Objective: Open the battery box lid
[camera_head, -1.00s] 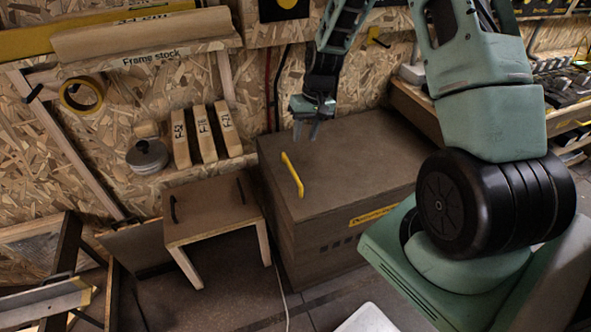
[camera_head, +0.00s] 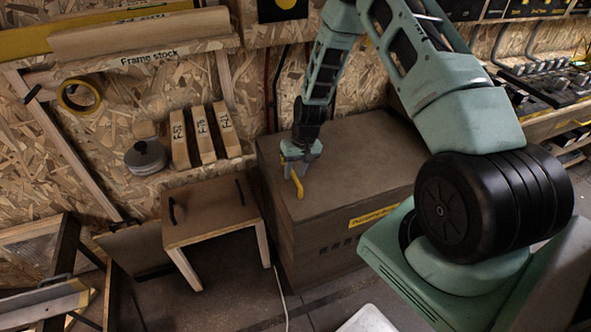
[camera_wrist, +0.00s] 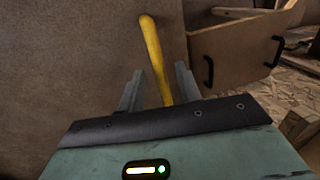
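The battery box (camera_head: 325,225) is a large brown box with a flat lid (camera_head: 365,150), which lies closed. A yellow bar handle (camera_head: 298,187) is fixed near the lid's left edge. My gripper (camera_head: 293,172) is low over the lid at the far end of this handle. In the wrist view the yellow handle (camera_wrist: 154,58) runs between the two grey fingers of my gripper (camera_wrist: 157,88). The fingers are apart, with a gap on each side of the handle. My gripper hides the handle's far end in the head view.
A small brown wooden stand (camera_head: 210,212) with two black handles is left of the box. Wooden blocks (camera_head: 203,135) and a grey round tin (camera_head: 145,157) are on a shelf by the wall. A workbench (camera_head: 540,115) with tools is at the right.

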